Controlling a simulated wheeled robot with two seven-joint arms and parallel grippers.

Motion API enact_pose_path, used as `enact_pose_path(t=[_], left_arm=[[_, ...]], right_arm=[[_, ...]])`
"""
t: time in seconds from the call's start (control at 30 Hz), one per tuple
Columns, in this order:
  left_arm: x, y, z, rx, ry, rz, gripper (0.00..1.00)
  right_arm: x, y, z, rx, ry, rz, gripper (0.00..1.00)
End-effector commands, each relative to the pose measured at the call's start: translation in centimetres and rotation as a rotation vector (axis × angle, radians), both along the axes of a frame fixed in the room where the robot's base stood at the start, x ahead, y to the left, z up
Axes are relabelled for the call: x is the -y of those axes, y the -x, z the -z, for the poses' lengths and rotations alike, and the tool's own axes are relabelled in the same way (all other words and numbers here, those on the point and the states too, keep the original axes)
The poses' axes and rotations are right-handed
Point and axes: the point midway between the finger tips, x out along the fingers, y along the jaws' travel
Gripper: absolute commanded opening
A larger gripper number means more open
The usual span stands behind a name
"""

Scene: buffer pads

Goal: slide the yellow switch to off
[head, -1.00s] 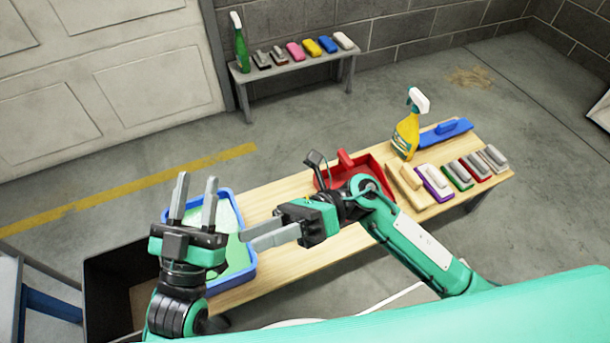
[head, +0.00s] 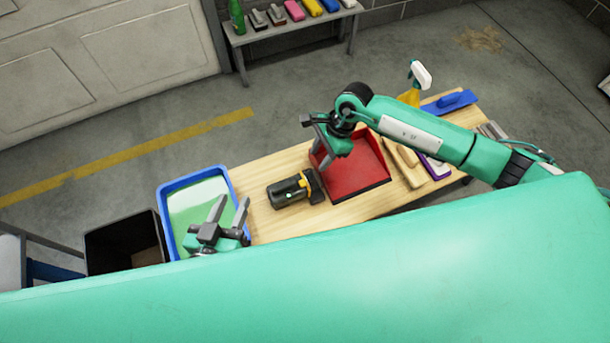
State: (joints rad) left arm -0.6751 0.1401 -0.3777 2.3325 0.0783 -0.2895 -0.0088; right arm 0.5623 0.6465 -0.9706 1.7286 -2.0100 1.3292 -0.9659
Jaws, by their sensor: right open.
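A black device (head: 287,193) with a yellow part lies on the wooden table, between the blue tray and the red dustpan. The yellow switch (head: 304,182) seems to be the yellow piece near its right end; its setting is too small to tell. My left gripper (head: 230,206) is open and empty, pointing up over the blue tray's right edge, left of the device. My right gripper (head: 322,142) is open above the red dustpan, up and right of the device and apart from it. Its fingers are partly hidden by its own body.
The blue tray (head: 163,205) holds pale green liquid. The red dustpan (head: 365,182) is right of the device. A black bin (head: 100,245) is left of the table.

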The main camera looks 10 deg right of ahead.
Motion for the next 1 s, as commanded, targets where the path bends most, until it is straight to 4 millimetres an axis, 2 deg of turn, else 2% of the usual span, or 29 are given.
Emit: enact_pose_path(t=[0.03,0.2,0.4,0.63,0.97,1.0], left_arm=[[-0.2,-0.5,-0.5,0.040,0.010,-0.009,0.36],[-0.9,-2.1,-3.5,0.195,0.047,-0.043,0.36],[-1.8,-3.2,-6.9,0.368,0.090,-0.077,0.36],[-2.4,-3.6,-9.2,0.477,0.117,-0.097,0.36],[-2.5,-3.6,-9.6,0.495,0.121,-0.100,0.36],[-2.5,-3.6,-9.6,0.495,0.121,-0.100,0.36]], right_arm=[[-0.6,0.2,1.3,-0.004,-0.003,0.000,0.42],[-2.0,0.5,4.8,-0.005,-0.004,0.000,0.42],[-3.4,0.8,8.2,-0.004,-0.003,0.001,0.42],[-4.2,0.8,10.0,-0.001,-0.004,0.001,0.42],[-4.3,0.9,10.3,-0.001,-0.004,0.001,0.42],[-4.3,0.9,10.2,-0.001,-0.004,0.001,0.38]])
